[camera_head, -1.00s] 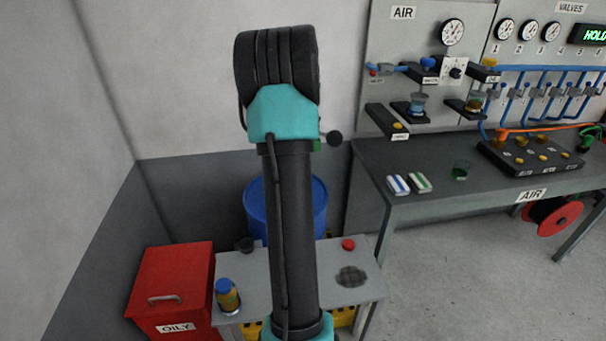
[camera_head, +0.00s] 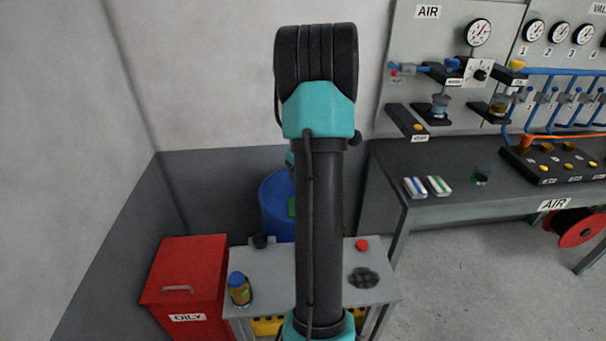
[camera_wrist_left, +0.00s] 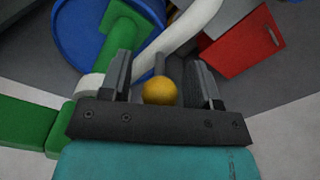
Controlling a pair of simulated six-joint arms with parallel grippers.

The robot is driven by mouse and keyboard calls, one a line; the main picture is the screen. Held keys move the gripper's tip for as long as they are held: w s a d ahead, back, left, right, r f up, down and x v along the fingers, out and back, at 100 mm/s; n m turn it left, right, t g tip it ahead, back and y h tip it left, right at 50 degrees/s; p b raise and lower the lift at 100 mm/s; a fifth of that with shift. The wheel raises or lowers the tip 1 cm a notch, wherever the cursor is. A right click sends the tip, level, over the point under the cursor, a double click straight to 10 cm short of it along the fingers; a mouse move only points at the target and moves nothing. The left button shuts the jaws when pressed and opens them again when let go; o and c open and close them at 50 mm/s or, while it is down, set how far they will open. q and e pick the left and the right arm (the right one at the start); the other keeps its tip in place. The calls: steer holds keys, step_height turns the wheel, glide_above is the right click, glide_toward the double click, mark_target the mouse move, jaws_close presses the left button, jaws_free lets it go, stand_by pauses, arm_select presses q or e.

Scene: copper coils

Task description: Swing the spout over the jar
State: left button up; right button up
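My left gripper (camera_wrist_left: 161,82) is open in the left wrist view. A yellow ball knob (camera_wrist_left: 160,92) on a grey rod sits between its fingers, with a small gap on each side. A pale curved pipe (camera_wrist_left: 185,32), which looks like the spout, passes just beyond the fingers, above the blue drum (camera_wrist_left: 75,38). A green pipe (camera_wrist_left: 122,32) stands beside it. In the head view my arm hides the gripper, the spout and much of the drum (camera_head: 274,212). A jar with a blue lid and amber contents (camera_head: 239,291) stands on the small grey table. My right gripper is out of view.
The small grey table (camera_head: 270,297) also carries a black cup (camera_head: 260,241), a red cap (camera_head: 362,245) and a dark round patch (camera_head: 363,278). A red OILY bin (camera_head: 188,280) stands at its left. A workbench (camera_head: 440,205) with a valve panel is at the right.

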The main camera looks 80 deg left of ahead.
arm_select(q)
steer(key=shift+r, duration=0.1)
step_height(320, 180, up, 17)
stand_by(0.8)
steer(key=shift+r, duration=0.1)
steer(key=shift+c, duration=0.4)
